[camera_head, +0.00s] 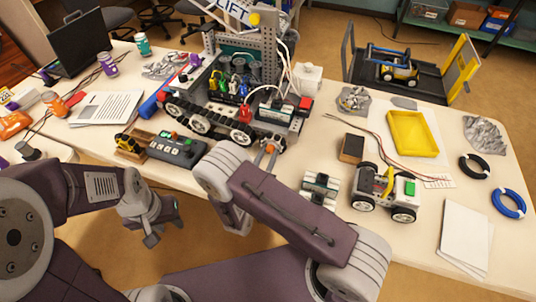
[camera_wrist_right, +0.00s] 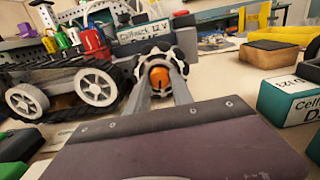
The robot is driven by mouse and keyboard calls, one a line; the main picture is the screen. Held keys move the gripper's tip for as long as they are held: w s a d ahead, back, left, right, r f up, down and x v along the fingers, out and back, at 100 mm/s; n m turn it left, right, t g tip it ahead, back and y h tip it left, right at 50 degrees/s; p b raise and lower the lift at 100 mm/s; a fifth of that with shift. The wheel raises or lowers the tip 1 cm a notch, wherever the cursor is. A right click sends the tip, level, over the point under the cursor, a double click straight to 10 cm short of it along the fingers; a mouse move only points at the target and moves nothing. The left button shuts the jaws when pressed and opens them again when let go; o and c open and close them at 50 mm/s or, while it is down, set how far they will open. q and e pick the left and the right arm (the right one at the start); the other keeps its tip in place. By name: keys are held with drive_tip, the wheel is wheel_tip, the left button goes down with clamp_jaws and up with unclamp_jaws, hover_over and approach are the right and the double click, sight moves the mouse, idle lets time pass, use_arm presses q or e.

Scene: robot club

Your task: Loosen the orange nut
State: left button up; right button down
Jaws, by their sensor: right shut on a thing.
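The orange nut (camera_wrist_right: 159,78) sits at the hub of a black and white wheel (camera_wrist_right: 150,60), seen end-on in the right wrist view. My right gripper (camera_wrist_right: 159,92) has its two grey fingers on either side of the nut and is shut on it. In the head view my right gripper (camera_head: 267,157) reaches the front right corner of the large tracked robot (camera_head: 240,85), and the nut is mostly hidden there. My left gripper (camera_head: 157,232) hangs empty in front of the table's near edge, its fingers apart.
A controller box (camera_head: 177,148) lies left of my right gripper. A battery pack (camera_head: 320,188) and a small wheeled car (camera_head: 385,193) stand to its right. A yellow tray (camera_head: 413,133) lies farther right. White papers (camera_head: 466,237) lie at the table's right end.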

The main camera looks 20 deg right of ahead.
drive_tip(key=shift+n, duration=0.3)
drive_tip(key=n+p, duration=0.1)
drive_tip(key=n, duration=0.3)
drive_tip(key=shift+r+p, duration=0.1)
drive_tip(key=shift+p, duration=0.3)
drive_tip(key=n+p, duration=0.1)
drive_tip(key=n, duration=0.4)
drive_tip(key=n+p, duration=0.1)
drive_tip(key=n, duration=0.4)
drive_tip(key=shift+n, duration=0.4)
drive_tip(key=shift+n+p, duration=0.55)
drive_tip(key=shift+n, duration=1.65)
drive_tip(key=shift+s, duration=0.1)
drive_tip(key=c, duration=1.1)
unclamp_jaws()
